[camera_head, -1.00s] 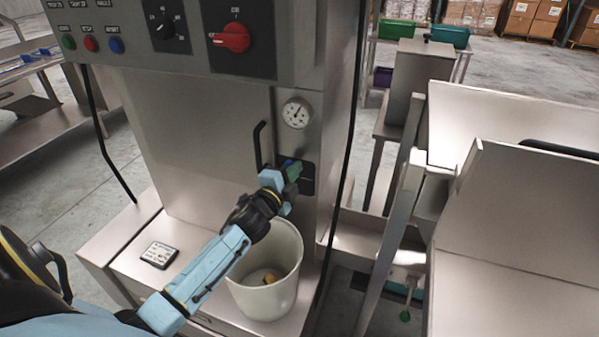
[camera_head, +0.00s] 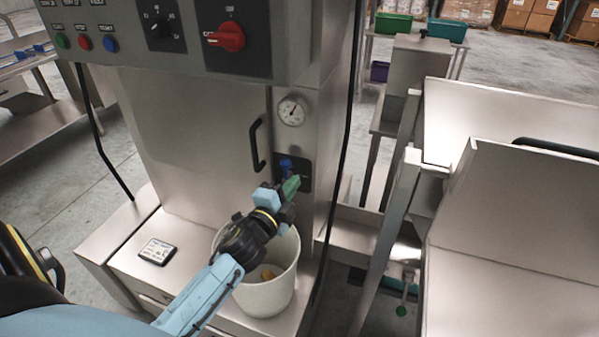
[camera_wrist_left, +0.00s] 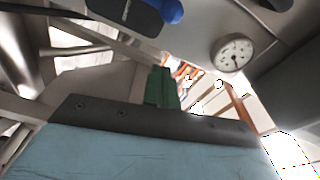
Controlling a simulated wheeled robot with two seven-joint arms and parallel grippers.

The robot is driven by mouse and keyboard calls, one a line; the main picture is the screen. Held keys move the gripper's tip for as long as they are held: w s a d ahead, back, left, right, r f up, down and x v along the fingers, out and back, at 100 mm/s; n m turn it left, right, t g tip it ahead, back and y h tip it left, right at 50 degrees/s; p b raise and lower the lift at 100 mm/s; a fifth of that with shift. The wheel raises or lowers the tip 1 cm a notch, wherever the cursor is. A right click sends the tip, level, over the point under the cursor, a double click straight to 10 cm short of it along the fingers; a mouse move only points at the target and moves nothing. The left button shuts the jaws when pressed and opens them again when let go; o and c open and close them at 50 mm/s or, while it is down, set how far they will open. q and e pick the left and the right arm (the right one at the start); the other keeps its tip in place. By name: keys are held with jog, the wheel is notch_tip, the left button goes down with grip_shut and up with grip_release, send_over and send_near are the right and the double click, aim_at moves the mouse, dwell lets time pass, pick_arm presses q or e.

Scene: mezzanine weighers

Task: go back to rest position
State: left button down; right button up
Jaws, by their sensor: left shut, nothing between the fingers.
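My left gripper (camera_head: 291,187) is shut with nothing between its green fingers. It is in front of the machine's lower panel, just below and right of a small blue knob (camera_head: 286,165) on a dark plate, and above the white bucket. In the left wrist view the green fingers (camera_wrist_left: 160,87) are together, and the blue knob (camera_wrist_left: 172,11) shows at the top, apart from them. My right gripper is not in view.
A white bucket (camera_head: 266,297) with a small orange-yellow thing inside stands on the machine's ledge under my left arm. A steel chute (camera_head: 510,230) stands at the right.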

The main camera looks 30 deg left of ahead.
pick_arm(q)
jog(key=shift+s+d, duration=0.15)
jog(key=shift+s, duration=1.1)
jog(key=shift+f, duration=0.1)
